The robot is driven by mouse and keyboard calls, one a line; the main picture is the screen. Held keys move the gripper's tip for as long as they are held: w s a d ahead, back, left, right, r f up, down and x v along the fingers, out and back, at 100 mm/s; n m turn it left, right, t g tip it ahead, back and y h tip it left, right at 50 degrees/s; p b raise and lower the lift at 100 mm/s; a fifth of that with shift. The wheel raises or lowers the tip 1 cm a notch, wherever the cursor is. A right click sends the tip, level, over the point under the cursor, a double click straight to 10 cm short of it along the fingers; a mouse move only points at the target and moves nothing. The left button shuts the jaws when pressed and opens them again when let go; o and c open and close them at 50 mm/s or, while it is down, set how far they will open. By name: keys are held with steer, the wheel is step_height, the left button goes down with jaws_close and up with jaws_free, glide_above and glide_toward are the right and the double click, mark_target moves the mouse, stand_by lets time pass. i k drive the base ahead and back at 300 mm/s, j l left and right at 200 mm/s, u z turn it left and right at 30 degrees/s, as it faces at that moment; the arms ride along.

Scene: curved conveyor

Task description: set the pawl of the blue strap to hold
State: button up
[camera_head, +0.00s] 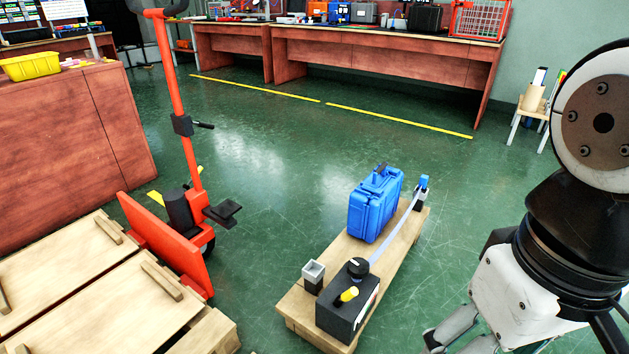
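A low wooden platform (407,240) stands on the floor at the lower middle. On its near end sits a dark box (345,318) with a black round knob (358,268) and a short yellow lever (348,295) on top. A pale strap (398,229) runs from near the knob to a small blue end piece (424,182) on a post at the far end. Which part is the pawl is not clear; the yellow lever lies tilted. A blue case (375,205) stands upright beside the strap. My gripper (455,338) is at the bottom edge, right of the box and apart from it, partly cut off.
A small open-topped square holder (313,276) stands left of the box. An orange pallet truck (170,240) and wooden crates (85,290) are at the left. Green floor (270,180) is free around the platform. Long benches (390,65) line the back.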

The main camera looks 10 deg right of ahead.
mark_target(351, 292)
steer(key=k, duration=0.35)
steer(key=k+l+u, duration=0.1)
steer(key=i+l+u, duration=0.15)
steer(key=l, duration=0.2)
steer(key=i+l+u, duration=0.1)
steer(key=l, duration=0.25)
steer(key=i+l+u, duration=0.15)
steer(key=l, duration=0.2)
steer(key=l+u, duration=0.3)
steer(key=k+l+u, duration=0.15)
steer(key=u, duration=0.15)
steer(key=k+l+u, duration=0.15)
steer(key=l+u, duration=0.2)
